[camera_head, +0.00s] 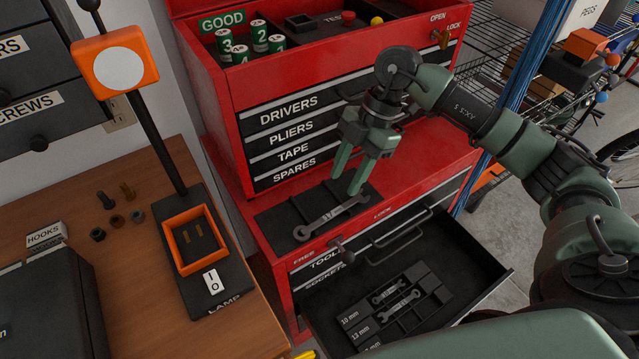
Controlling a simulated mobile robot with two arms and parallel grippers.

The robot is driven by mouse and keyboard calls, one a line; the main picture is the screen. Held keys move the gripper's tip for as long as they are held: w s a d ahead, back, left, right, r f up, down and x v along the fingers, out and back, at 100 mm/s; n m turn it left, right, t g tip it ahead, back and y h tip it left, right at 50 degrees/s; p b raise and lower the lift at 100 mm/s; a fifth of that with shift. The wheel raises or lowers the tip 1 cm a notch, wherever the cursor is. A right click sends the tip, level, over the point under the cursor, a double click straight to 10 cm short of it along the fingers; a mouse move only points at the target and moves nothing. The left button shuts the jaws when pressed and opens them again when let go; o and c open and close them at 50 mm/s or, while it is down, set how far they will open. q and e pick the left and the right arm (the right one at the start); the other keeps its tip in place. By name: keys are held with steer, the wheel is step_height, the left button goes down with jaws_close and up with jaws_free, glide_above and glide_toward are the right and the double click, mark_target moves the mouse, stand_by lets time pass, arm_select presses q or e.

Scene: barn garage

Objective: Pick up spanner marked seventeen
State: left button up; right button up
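A grey spanner (329,218) lies on a black mat (277,219) on the lower red cabinet's top. Its marking is too small to read. My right gripper (347,186) points down above the mat, its fingers apart and empty, close to the spanner's far right end. I cannot tell whether a fingertip touches it. The open drawer (463,257) below holds a slotted tray (437,292) with two smaller spanners, by labels reading 10 mm and 13 mm. A further label at the front is partly hidden by my arm. My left gripper is not in view.
A red toolbox (240,95) with labelled drawers stands behind the mat. On the left, a wooden bench (130,285) bears a lamp (218,287), bolts and nuts, and a dark case (45,310). A wire shelf (495,60) and blue cables (530,60) stand on the right.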

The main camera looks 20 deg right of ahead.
mark_target(334, 213)
steer(key=shift+p+x, duration=0.35)
steer(key=shift+x, duration=0.5)
steer(key=p+x, duration=0.1)
steer(key=x, duration=0.1)
steer(key=s+p+x, duration=0.1)
steer(key=x, duration=0.1)
steer(key=shift+f, duration=0.2)
steer(key=shift+w+a+f, duration=0.1)
steer(key=shift+f, duration=0.45)
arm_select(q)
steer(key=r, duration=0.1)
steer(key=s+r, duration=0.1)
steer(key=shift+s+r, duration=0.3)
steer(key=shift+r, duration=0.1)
arm_select(e)
jaws_close()
